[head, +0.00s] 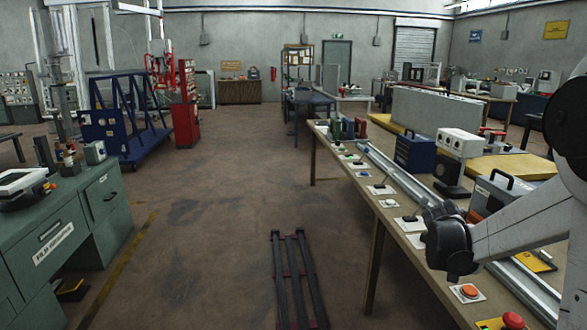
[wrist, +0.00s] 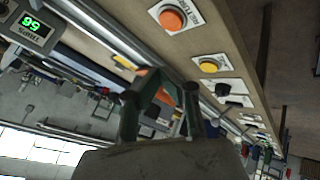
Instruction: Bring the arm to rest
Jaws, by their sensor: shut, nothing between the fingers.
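My arm comes in from the right edge of the head view as a pale grey link (head: 540,222). Its dark end (head: 450,240) hangs over the near part of the long workbench (head: 412,238); the fingers cannot be made out there. In the wrist view my gripper (wrist: 160,84) shows from its grey body up to its dark fingers, shut with nothing held. The wrist picture is strongly tilted. Behind the fingers lie the bench's rail and row of controls, with no clear contact seen.
The bench bears an orange button (head: 470,291), a red mushroom button (head: 513,321), a metal rail (head: 400,182) and a grey case with a handle (head: 492,194). The wrist view shows a yellow button (wrist: 208,65) and a green display (wrist: 35,27). Open floor (head: 215,200) lies left of the bench.

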